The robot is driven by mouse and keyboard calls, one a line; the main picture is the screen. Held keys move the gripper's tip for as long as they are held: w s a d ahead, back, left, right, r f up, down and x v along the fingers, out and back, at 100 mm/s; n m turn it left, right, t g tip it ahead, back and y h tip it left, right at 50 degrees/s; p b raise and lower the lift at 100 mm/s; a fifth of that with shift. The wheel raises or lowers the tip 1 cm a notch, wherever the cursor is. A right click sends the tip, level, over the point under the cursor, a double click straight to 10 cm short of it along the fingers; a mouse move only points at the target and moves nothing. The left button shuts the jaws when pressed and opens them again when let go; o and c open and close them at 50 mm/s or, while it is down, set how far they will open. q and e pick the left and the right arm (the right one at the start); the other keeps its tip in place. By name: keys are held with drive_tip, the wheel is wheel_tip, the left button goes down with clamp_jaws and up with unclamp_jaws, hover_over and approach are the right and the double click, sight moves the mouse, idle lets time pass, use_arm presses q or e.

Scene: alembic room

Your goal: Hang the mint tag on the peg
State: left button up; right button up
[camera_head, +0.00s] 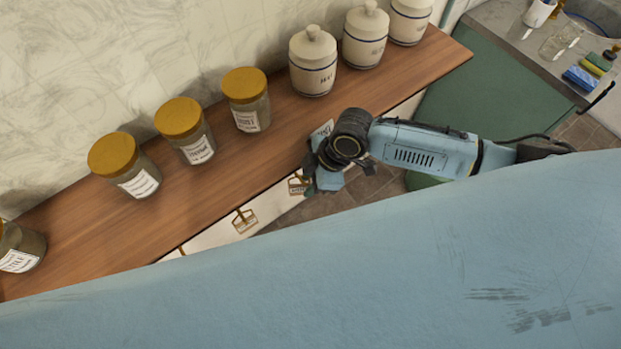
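A small pale tag with dark lettering (323,131) shows at the shelf's front edge, just above my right gripper. Its lettering is too small to read, so I cannot tell if it is the mint tag. My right gripper (322,182) is at the shelf's front edge, beside a brass fitting (297,186) on the white front. The wrist hides most of its fingers, so I cannot tell whether it is open or holds the tag. I cannot make out a peg. My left gripper is not in view.
The wooden shelf (225,185) carries several yellow-lidded jars (247,98) and white lidded canisters (313,62). Another brass fitting (244,220) is on the white front below. A grey counter (510,25) with sponges (582,78) is at top right. A large blue surface, probably mine, covers the foreground.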

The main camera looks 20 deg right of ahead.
drive_tip(key=w+v, duration=0.1)
drive_tip(key=v, duration=1.2)
drive_tip(key=shift+s+r+b, duration=0.25)
drive_tip(key=shift+s+b, duration=0.05)
drive_tip(key=shift+s, duration=0.2)
